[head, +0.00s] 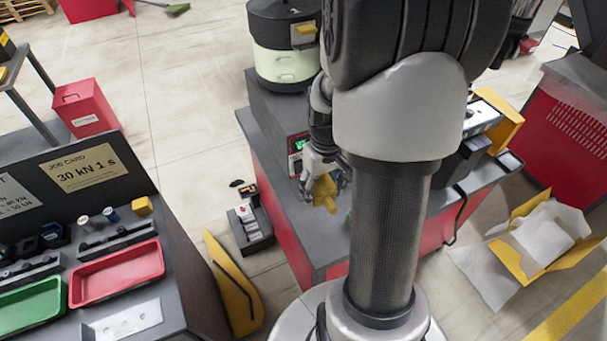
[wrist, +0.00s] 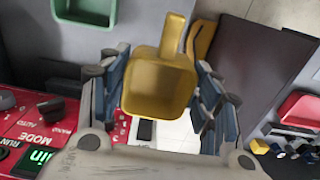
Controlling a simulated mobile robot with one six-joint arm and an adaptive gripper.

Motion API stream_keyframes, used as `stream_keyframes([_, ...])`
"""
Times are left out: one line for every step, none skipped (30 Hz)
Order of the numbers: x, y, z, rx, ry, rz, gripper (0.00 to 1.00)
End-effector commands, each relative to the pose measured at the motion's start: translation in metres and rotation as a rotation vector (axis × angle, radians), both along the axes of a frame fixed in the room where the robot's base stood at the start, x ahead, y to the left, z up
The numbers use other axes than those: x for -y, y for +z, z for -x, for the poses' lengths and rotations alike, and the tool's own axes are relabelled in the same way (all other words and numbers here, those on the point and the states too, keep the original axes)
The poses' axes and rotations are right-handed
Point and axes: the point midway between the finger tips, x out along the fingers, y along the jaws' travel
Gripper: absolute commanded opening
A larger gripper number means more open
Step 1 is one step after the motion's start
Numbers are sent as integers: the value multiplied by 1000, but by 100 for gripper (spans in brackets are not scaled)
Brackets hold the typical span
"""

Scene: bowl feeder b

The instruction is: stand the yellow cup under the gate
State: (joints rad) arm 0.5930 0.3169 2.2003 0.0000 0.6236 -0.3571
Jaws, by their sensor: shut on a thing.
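The yellow cup (head: 325,193) is in my gripper (head: 319,181), above the grey bench top beside the feeder's control panel. In the wrist view the cup (wrist: 158,103) sits between the two blue-padded fingers of my gripper (wrist: 160,85). Its square mouth faces the camera and its handle points to the top of the picture. The bowl feeder (head: 283,60) stands at the back of the bench. A yellow piece (head: 304,31) sticks out from its upper side; I cannot tell whether this is the gate. My arm hides part of the bench.
A green open container (wrist: 86,10) shows at the wrist view's top left. A red control panel (wrist: 45,122) lies close to my fingers. At left, a workbench holds a red tray (head: 118,272) and a green tray (head: 30,303).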

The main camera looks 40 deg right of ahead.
Motion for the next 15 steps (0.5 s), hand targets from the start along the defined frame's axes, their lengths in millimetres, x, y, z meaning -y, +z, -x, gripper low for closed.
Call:
stream_keyframes([0,4,0,1,0,0,29])
stream_keyframes([0,5,0,0,0,0,29])
stream_keyframes([0,6,0,0,0,0,29])
stream_keyframes([0,6,0,-1,0,0,29])
stream_keyframes([0,6,0,-1,0,0,29])
stream_keyframes([0,6,0,-1,0,0,29])
stream_keyframes([0,6,0,-1,1,0,29])
stream_keyframes([-1,6,-1,-1,2,0,29])
stream_keyframes([-4,5,-3,-1,7,0,29])
stream_keyframes([-7,5,-6,-1,12,0,29])
stream_keyframes([-11,4,-10,-1,18,-1,29])
stream_keyframes([-19,3,-16,-1,31,-1,29])
stream_keyframes([-26,3,-22,-1,42,-1,29])
stream_keyframes([-34,2,-29,-1,54,0,29])
stream_keyframes([-47,0,-38,0,72,0,29])
